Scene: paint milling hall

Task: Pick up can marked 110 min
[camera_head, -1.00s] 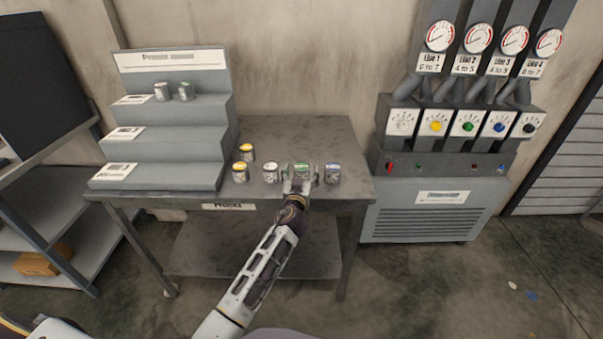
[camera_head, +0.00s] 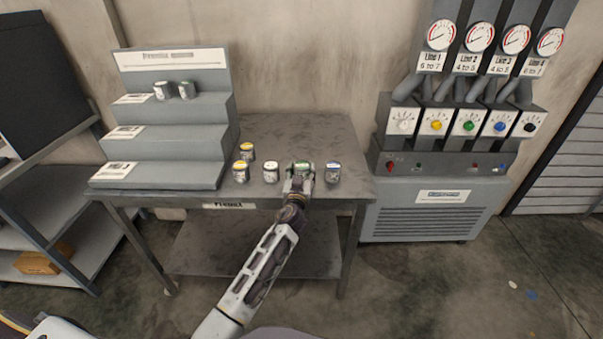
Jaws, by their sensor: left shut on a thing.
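My left gripper (camera_head: 299,184) reaches in over the front of the grey metal table (camera_head: 290,130). My right gripper is not in view.
A machine with gauges and coloured knobs (camera_head: 447,160) stands right of the table. The table behind the cans is clear.

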